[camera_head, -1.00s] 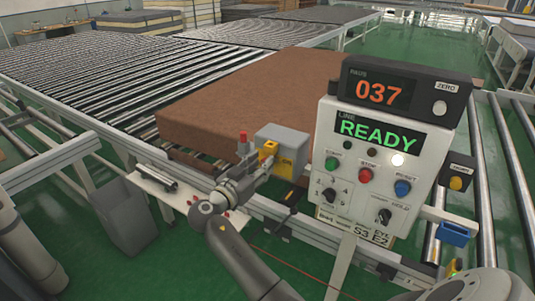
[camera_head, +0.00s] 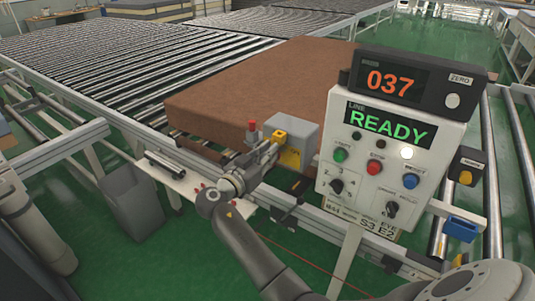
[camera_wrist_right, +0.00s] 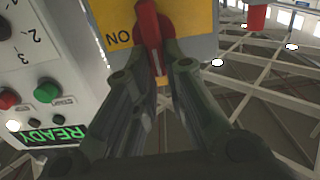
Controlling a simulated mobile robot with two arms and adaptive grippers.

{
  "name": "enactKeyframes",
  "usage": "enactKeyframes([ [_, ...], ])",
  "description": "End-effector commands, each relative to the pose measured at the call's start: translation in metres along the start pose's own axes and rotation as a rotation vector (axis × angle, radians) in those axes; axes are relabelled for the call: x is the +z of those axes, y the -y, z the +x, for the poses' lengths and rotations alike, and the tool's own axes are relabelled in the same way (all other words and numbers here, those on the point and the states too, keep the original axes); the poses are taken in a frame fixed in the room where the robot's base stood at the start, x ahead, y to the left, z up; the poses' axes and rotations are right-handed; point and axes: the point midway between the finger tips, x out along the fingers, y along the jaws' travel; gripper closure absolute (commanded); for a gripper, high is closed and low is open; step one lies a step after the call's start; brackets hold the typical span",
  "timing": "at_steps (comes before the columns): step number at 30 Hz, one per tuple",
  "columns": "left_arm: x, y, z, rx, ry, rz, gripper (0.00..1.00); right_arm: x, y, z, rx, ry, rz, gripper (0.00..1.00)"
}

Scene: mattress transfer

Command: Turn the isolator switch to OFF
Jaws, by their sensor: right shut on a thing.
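The isolator switch is a grey box (camera_head: 296,132) with a yellow plate (camera_head: 289,157), beside the control panel in the head view. In the right wrist view its yellow plate (camera_wrist_right: 116,15) carries an upside-down ON label, left of the red handle (camera_wrist_right: 149,22). The handle runs roughly up and down there. My right gripper (camera_head: 272,152) is at the switch front; in the wrist view its fingers (camera_wrist_right: 155,58) are shut on the red handle, hiding its lower end. My left gripper is out of view.
The control panel (camera_head: 345,204) stands close right of the switch, its screen reading READY under a 037 display (camera_head: 390,82). A red button (camera_head: 252,126) stands by the switch. A brown mattress (camera_head: 225,97) lies behind on rollers. A grey bin (camera_head: 135,208) stands left.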

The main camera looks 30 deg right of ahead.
Motion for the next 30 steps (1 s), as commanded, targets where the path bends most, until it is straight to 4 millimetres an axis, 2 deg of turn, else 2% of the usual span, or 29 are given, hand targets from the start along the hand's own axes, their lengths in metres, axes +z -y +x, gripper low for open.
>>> enactKeyframes([
  [11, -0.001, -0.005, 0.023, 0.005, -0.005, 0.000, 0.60, 0.003, 0.006, 0.000, 0.001, -0.003, -0.197, 1.00],
  [21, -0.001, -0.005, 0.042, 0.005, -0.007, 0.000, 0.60, 0.004, 0.015, 0.001, 0.001, -0.003, -0.516, 1.00],
  [30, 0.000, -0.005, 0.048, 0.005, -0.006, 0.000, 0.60, 0.007, 0.021, 0.001, 0.002, -0.004, -0.803, 1.00],
])
